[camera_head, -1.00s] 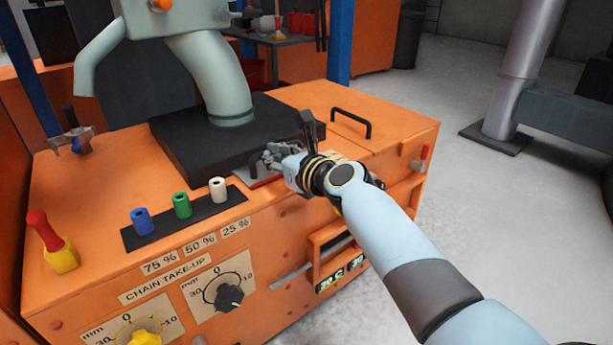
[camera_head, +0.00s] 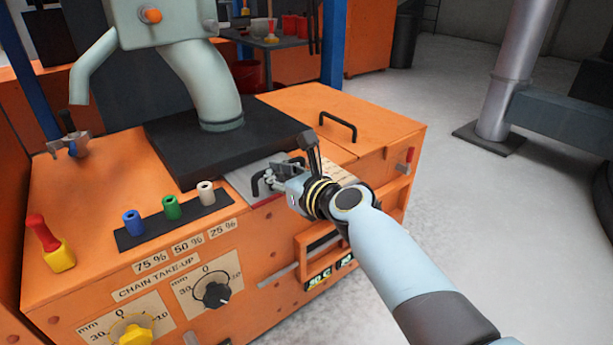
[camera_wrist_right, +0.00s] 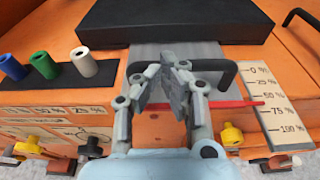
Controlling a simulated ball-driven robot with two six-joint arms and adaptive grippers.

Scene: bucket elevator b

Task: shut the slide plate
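The slide plate (camera_head: 238,181) is a grey plate with a red front edge, partly out from under the black base block. In the right wrist view the plate (camera_wrist_right: 205,50) has its red edge (camera_wrist_right: 240,104) between the 50 % and 75 % marks of a printed scale (camera_wrist_right: 272,105). A black bar handle (camera_head: 256,184) stands on the plate; it also shows in the wrist view (camera_wrist_right: 229,75). My right gripper (camera_head: 275,175) is at the handle. Its fingers (camera_wrist_right: 167,70) are drawn together over the bar's middle, which they hide. My left gripper is out of view.
The black base block (camera_head: 215,150) with a grey-green spout lies behind the plate. Blue, green and white (camera_head: 206,193) pegs stand left of it. A second black handle (camera_head: 340,126) is on the orange lid at right. Open floor lies right of the machine.

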